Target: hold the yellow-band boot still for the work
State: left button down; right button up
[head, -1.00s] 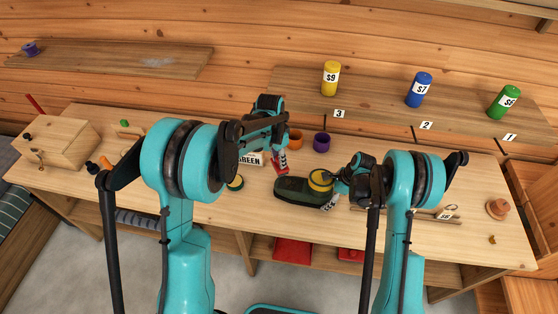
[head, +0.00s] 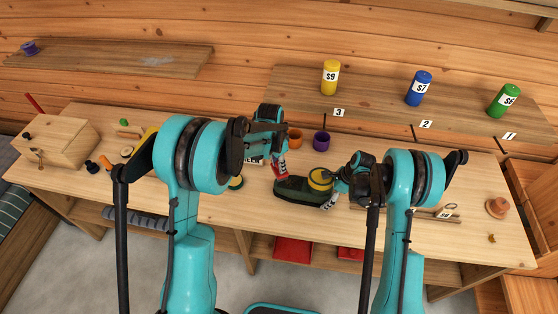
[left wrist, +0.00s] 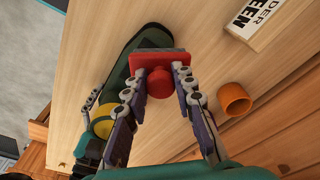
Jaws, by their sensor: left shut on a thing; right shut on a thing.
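The yellow-band boot (head: 300,192) is dark green and lies along the bench, toe to the left, with its yellow band (head: 320,178) at the right end. My right gripper (head: 333,190) is shut on the boot at that end. My left gripper (head: 279,164) is shut on a red block-like tool with a round knob (left wrist: 160,82), held at the toe end of the boot. The boot also shows in the left wrist view (left wrist: 122,72), partly behind the red tool. I cannot tell whether tool and boot touch.
An orange cup (head: 295,141) and a purple cup (head: 321,141) stand behind the boot. A white order block (left wrist: 262,18) lies nearby. A wooden box (head: 65,143) is at the far left. Yellow, blue and green canisters stand on the shelf (head: 380,107). Bench right of centre is fairly clear.

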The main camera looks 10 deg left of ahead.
aim_at(277, 169)
pick_arm(q)
notch_tip(277, 169, down, 3)
jog(key=shift+f, duration=0.85)
jog(key=shift+d+r, duration=0.35)
jog(key=shift+d, duration=0.1)
jog(key=shift+s+d+f, duration=0.1)
jog(key=shift+d+f, duration=0.05)
jog(key=shift+d, duration=1)
jog(key=shift+a+f, duration=0.2)
jog(key=shift+a+r, duration=0.1)
jog(key=shift+a, duration=1.45)
jog(key=shift+d+r, duration=0.15)
jog(key=shift+r, duration=3.9)
